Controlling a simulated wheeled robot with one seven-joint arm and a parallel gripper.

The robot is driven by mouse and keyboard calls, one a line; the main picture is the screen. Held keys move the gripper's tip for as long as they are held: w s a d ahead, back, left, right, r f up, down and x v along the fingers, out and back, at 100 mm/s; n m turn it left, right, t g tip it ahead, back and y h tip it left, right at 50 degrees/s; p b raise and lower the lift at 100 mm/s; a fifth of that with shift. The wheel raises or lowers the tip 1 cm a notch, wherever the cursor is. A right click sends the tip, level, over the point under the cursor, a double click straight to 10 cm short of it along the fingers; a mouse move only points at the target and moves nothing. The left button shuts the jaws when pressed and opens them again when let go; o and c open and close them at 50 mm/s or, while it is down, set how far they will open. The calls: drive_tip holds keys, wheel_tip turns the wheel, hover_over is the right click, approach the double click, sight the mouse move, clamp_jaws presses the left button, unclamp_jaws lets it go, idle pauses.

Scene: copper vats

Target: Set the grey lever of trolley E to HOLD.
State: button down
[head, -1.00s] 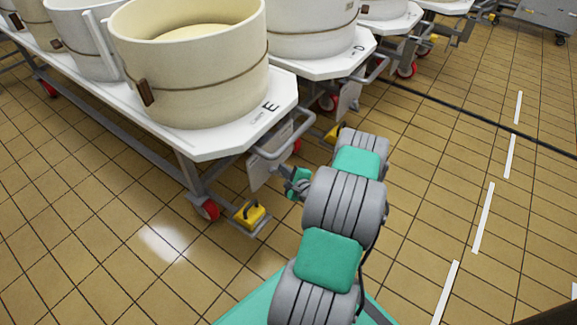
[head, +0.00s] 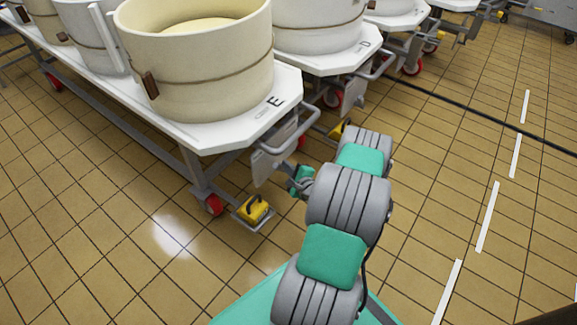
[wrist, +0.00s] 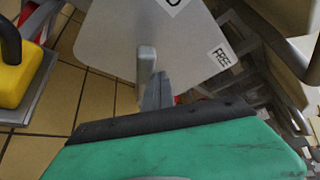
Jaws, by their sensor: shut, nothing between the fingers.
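Trolley E (head: 215,138) has a white top with a black letter E and carries a cream vat. A grey plate (head: 268,167) hangs under its push bar; it fills the upper part of the wrist view (wrist: 110,40). The light grey lever (wrist: 147,62) stands out from that plate. A label reading FREE (wrist: 221,57) is at its right, and another label (wrist: 173,3) is cut off at the top edge. My gripper (wrist: 157,90) is shut and empty, its fingers close beside the lever's lower right; I cannot tell whether they touch. In the head view, the lever is hidden or too small to make out.
A yellow pedal block (head: 253,209) sits low at the trolley's front corner, near a red caster (head: 214,204). Trolley D (head: 345,57) stands just behind, with its own plate and push bar. The tiled floor at the right is open.

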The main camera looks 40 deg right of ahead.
drive_tip(key=s+d+p, duration=0.1)
drive_tip(key=s+p, duration=0.1)
drive_tip(key=s, duration=0.7)
drive_tip(key=shift+s+d+f, duration=0.15)
drive_tip(key=shift+s+f, duration=0.05)
drive_tip(key=shift+f, duration=0.15)
drive_tip(key=shift+s, duration=0.1)
